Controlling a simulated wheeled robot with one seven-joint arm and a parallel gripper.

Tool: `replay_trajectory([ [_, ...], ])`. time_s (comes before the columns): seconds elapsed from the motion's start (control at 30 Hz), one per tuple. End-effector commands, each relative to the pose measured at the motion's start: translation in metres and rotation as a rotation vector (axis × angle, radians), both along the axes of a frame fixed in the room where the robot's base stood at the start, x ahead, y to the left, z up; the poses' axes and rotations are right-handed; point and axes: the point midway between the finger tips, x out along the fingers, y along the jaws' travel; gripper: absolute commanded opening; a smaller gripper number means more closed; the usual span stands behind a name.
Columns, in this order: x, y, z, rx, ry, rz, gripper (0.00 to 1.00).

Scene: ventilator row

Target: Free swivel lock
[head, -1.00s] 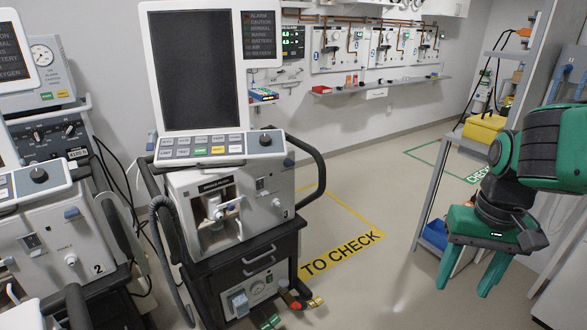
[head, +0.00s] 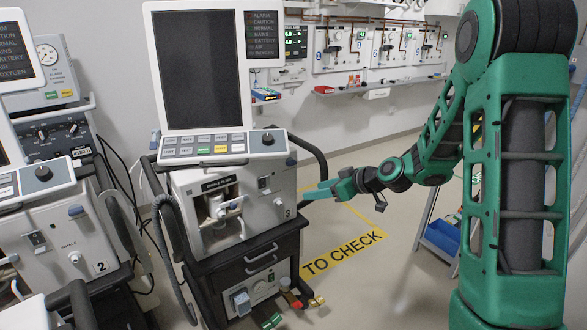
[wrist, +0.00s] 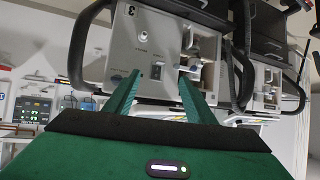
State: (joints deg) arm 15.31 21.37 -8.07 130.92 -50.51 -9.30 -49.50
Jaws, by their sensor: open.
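The middle ventilator (head: 255,215) stands upright on a dark cart, with a large dark screen (head: 200,70) above it. A blue-grey knob (head: 290,162) sticks out at the right under its key panel; I cannot tell whether this is the swivel lock. My gripper (head: 312,192) is at the ventilator's right side, its fingers pointing left toward the housing. In the wrist view my gripper (wrist: 157,98) is open, with nothing between its fingers. The same ventilator appears upside down ahead of it (wrist: 155,65); contact is not visible.
A black curved handle (head: 318,160) runs along the ventilator's right side near my gripper. Ventilator number 2 (head: 75,245) stands at the left. The floor marked "TO CHECK" (head: 342,252) is clear. A rack with a blue bin (head: 440,236) is partly behind my arm.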

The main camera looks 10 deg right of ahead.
Motion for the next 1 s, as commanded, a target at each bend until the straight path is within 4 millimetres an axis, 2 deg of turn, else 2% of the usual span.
replay_trajectory([
  [0.03,0.014,0.006,-0.005,0.031,-0.048,0.007,0.50],
  [0.17,0.050,0.015,-0.005,0.109,-0.199,-0.008,0.50],
  [0.3,0.081,0.011,-0.009,0.185,-0.335,-0.073,0.50],
  [0.4,0.097,0.002,-0.014,0.222,-0.404,-0.135,0.50],
  [0.67,0.114,-0.019,-0.024,0.266,-0.481,-0.243,0.50],
  [1.0,0.129,-0.014,-0.026,0.265,-0.484,-0.249,0.50],
])
